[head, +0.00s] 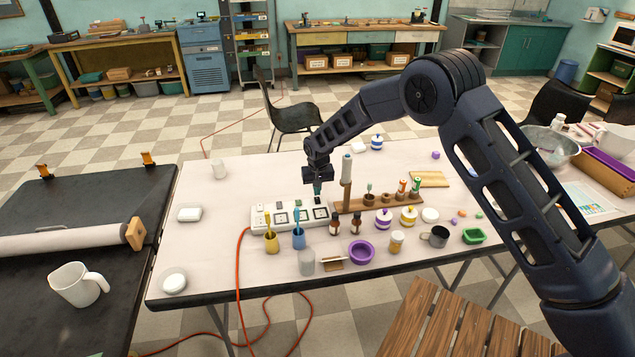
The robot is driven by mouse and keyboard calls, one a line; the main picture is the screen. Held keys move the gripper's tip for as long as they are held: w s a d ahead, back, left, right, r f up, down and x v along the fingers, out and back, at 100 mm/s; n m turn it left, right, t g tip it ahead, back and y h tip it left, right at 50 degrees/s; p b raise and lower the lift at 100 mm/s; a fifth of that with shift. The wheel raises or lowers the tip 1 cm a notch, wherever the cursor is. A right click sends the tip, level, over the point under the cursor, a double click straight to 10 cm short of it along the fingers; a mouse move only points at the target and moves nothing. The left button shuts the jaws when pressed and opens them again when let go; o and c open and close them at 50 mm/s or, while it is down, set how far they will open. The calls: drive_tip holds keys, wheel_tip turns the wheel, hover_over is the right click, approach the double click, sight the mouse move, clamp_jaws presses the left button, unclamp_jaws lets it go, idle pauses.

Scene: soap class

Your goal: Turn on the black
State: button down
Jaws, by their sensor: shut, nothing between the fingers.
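A white power strip (260,220) lies on the white table, with several dark-framed square sockets or switches along its top. A small black piece (318,200) shows at the strip's back right; I cannot tell whether it is a switch. An orange cord (239,262) leaves the strip's left end. My gripper (317,189) is shut and empty, pointing down over the right part of the strip, just above the black piece. I cannot tell whether the fingertips touch it. The positions of the switches are too small to read.
A wooden rack (383,203) with a tall post stands just right of the strip. A yellow cup (271,243) and a blue cup (299,240) with brushes stand in front, near brown bottles (357,225) and a purple bowl (361,252). The table's left part is mostly clear.

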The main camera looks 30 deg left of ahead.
drive_tip(key=shift+f, duration=0.65)
